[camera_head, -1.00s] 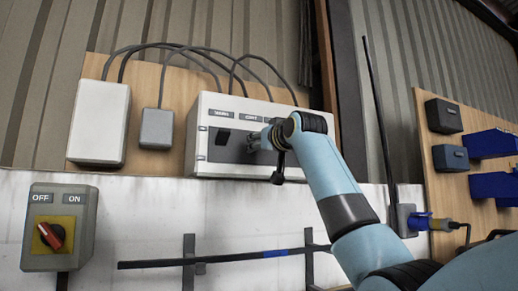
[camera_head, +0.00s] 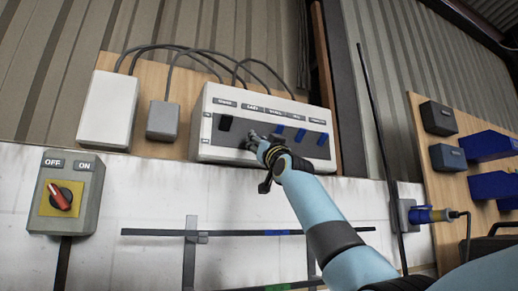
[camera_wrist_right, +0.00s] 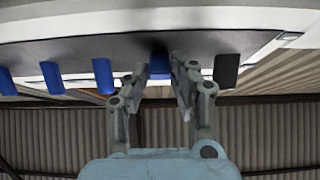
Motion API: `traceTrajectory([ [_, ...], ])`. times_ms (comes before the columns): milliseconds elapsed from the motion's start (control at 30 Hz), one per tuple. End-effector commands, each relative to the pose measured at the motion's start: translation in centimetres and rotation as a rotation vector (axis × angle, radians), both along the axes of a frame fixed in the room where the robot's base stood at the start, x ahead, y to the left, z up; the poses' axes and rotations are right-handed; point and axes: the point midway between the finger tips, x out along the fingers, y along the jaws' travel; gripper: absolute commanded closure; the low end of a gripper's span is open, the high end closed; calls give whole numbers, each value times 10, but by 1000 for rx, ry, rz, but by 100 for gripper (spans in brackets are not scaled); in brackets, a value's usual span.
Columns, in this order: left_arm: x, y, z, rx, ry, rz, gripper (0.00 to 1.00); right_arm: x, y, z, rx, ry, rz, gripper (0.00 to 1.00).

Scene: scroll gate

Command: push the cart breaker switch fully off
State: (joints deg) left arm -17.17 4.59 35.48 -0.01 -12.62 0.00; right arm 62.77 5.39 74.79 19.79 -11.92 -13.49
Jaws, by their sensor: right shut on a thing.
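The breaker panel (camera_head: 205,148) is a pale box with a dark strip of switches. Its leftmost switch is black (camera_head: 225,123). The second switch, under a small label that seems to read CART, is largely hidden behind my right gripper (camera_head: 254,141) in the head view. In the right wrist view that blue cart breaker switch (camera_wrist_right: 160,68) sits between the two fingers of my right gripper (camera_wrist_right: 161,80), which is shut on it. The black switch also shows there, to the right (camera_wrist_right: 227,72). My left gripper is in neither view.
More blue switches (camera_head: 300,135) line the panel to the right of the gripper. A grey box with a red rotary knob (camera_head: 60,196), marked OFF and ON, is at the left. A dark horizontal rail (camera_head: 220,233) runs below the panel. Cables arch above it.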

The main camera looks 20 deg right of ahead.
Motion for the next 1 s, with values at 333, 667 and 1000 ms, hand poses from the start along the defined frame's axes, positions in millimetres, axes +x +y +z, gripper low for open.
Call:
traceTrajectory([
  [333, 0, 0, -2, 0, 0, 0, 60, 1, 0, -1, 0, -4, 1, 100],
  [667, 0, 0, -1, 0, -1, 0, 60, 1, 0, -1, 0, -4, 1, 54],
  [1000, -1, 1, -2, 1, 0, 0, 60, -10, 0, -10, 0, -4, 1, 54],
])
